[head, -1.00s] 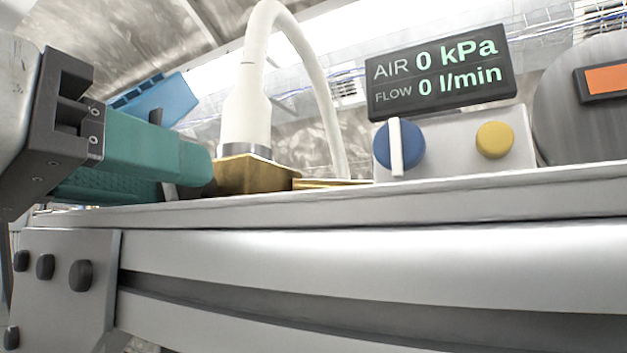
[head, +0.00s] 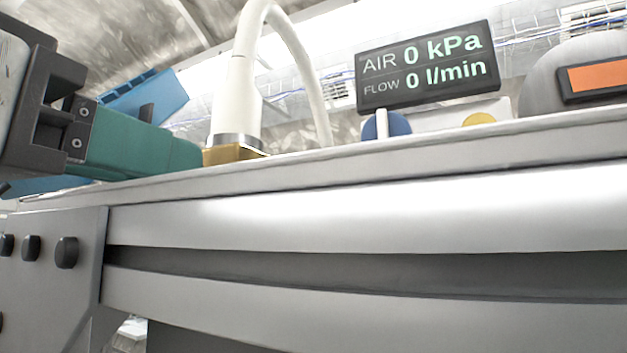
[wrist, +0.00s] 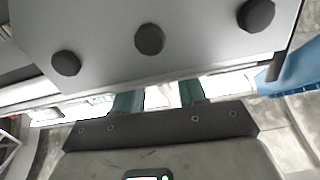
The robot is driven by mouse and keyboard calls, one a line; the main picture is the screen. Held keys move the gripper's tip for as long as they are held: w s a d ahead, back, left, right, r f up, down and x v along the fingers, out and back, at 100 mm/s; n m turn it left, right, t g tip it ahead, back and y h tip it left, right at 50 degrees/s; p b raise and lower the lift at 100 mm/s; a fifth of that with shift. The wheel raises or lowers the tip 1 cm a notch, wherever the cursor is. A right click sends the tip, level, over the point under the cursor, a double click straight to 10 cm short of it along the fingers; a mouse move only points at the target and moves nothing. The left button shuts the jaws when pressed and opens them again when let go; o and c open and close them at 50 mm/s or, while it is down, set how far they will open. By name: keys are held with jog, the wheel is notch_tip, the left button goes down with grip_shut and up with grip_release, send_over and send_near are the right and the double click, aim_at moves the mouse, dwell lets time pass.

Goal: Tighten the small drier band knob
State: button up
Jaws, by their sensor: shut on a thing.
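My gripper (head: 188,158) reaches in from the left in the head view, its teal fingers low along the bench's top edge, near a brass block. In the wrist view the two teal fingers (wrist: 160,98) stand a little apart. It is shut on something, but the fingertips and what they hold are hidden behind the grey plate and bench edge. I cannot make out the small drier band knob in either view. Black round knobs or bolt heads sit on a grey plate (head: 55,290); the plate also shows in the wrist view (wrist: 110,25).
A white hose (head: 240,90) rises from the brass block (head: 225,155). A black display (head: 430,68) reads AIR 0 kPa, FLOW 0 l/min, above a blue knob (head: 397,124) and a yellow knob (head: 478,119). The pale bench edge (head: 380,165) runs across. A blue object (head: 150,97) is behind my gripper.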

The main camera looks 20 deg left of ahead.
jog(key=o, duration=0.8)
jog(key=s+b, duration=0.1)
jog(key=s, duration=0.2)
jog(key=s+b, duration=0.1)
jog(key=s, duration=0.3)
jog(key=s+a+b, duration=0.1)
jog(key=s, duration=0.2)
jog(key=shift+s, duration=0.4)
